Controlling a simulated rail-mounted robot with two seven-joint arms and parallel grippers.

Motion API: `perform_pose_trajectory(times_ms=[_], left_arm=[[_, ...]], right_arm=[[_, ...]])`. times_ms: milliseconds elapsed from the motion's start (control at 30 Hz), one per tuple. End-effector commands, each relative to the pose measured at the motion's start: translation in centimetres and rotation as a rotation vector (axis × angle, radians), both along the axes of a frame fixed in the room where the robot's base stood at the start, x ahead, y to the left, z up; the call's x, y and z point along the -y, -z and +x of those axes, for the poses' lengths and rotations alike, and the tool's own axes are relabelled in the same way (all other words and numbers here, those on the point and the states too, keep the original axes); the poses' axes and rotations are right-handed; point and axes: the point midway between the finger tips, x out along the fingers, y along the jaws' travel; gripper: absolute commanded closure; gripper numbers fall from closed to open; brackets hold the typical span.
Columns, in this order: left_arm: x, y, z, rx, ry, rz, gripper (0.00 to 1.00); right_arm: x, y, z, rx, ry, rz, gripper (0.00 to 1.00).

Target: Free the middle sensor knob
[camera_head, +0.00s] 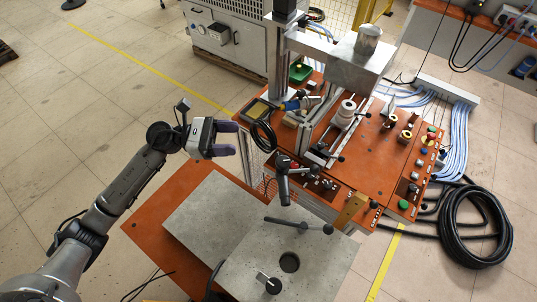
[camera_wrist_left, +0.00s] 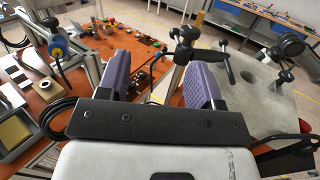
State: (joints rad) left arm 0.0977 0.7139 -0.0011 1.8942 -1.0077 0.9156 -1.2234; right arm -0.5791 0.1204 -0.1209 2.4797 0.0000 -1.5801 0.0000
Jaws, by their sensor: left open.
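My left gripper (camera_head: 230,138) is open and empty, held in the air left of the orange worktable. Its two purple fingers stand apart in the left wrist view (camera_wrist_left: 158,78). I cannot tell for certain which part is the middle sensor knob. A black knob with arms (camera_head: 284,170) tops a dark post right of the gripper; it also shows beyond the fingers in the left wrist view (camera_wrist_left: 186,42). A black lever (camera_head: 299,226) and another black knob (camera_head: 269,282) sit at the grey plate. Small dark fittings (camera_head: 319,154) stand on the worktable. My right gripper is not visible.
The grey plate (camera_head: 330,262) has a round hole (camera_head: 289,262). The orange worktable (camera_head: 352,170) carries a metal column (camera_head: 279,62), a soldering-type station (camera_head: 258,112) with a looped black cable, and buttons along its right edge. A coiled black hose (camera_head: 476,228) lies on the floor.

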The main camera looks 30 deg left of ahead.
Motion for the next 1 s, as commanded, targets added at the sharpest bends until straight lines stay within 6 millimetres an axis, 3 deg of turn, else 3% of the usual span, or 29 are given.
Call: perform_pose_trajectory(times_ms=[100,300,467,800,1000], left_arm=[[0.7,0.5,-1.6,-0.031,0.11,0.015,0.4],[1.5,0.8,-2.6,-0.052,0.184,0.036,0.4],[3.4,0.6,-2.2,-0.057,0.187,0.034,0.4],[9.6,0.5,-0.4,-0.056,0.185,0.033,0.4],[12.3,0.7,0.4,-0.056,0.184,0.034,0.4]], right_arm=[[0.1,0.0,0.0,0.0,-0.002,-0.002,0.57],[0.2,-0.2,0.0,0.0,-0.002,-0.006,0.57],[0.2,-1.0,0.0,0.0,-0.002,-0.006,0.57],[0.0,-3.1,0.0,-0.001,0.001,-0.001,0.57],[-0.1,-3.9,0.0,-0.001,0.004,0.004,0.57]])
